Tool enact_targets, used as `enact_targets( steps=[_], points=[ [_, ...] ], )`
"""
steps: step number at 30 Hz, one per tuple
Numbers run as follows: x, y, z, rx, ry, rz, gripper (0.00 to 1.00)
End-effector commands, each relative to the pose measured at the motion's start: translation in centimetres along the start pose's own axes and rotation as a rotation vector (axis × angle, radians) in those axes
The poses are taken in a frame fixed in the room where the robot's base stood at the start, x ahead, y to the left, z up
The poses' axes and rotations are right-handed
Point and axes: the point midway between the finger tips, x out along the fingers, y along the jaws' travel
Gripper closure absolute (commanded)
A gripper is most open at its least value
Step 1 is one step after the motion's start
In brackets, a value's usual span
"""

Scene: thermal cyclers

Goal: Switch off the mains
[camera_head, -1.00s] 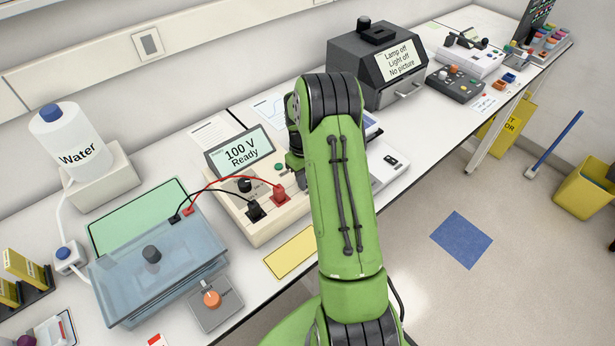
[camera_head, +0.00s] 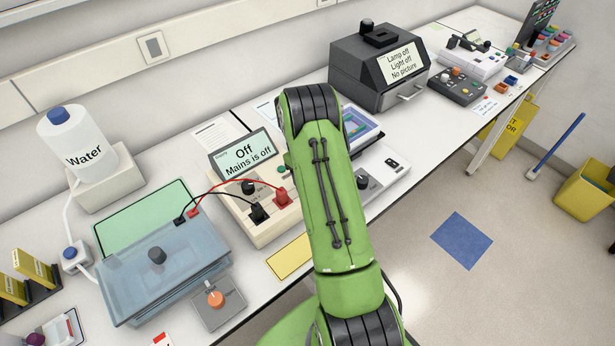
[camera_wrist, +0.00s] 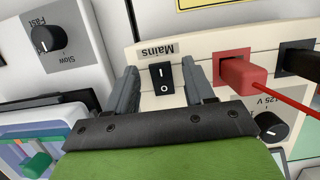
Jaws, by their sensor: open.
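The power supply (camera_head: 262,232) is a cream box on the bench, left of my green arm. Its display (camera_head: 243,155) reads "Off, Mains is off". The black mains rocker switch (camera_wrist: 161,79), marked I and O, shows under an upside-down "Mains" label in the wrist view. Which way the rocker tilts is hard to tell. My gripper (camera_wrist: 163,70) is open and empty, with one grey finger on each side of the switch. In the head view my arm hides the gripper and the switch.
A red plug (camera_wrist: 240,75) and a black plug (camera_wrist: 298,60) sit in the supply beside the right finger in the wrist view. Their leads run to a blue-lidded gel tank (camera_head: 165,275). A device with a Slow/Fast dial (camera_wrist: 45,38) stands close on the other side.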

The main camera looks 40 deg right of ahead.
Motion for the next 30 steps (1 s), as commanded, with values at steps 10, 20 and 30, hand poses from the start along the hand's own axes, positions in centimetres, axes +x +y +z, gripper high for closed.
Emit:
enact_targets(
  steps=[10, 20, 30],
  points=[
    [-7.1, 0.1, -0.2, -0.001, 0.006, 0.004, 0.47],
    [-14.9, 0.0, -0.1, 0.000, 0.002, 0.002, 0.47],
    [-15.8, 0.0, 0.0, 0.000, 0.000, 0.000, 0.47]
  ],
)
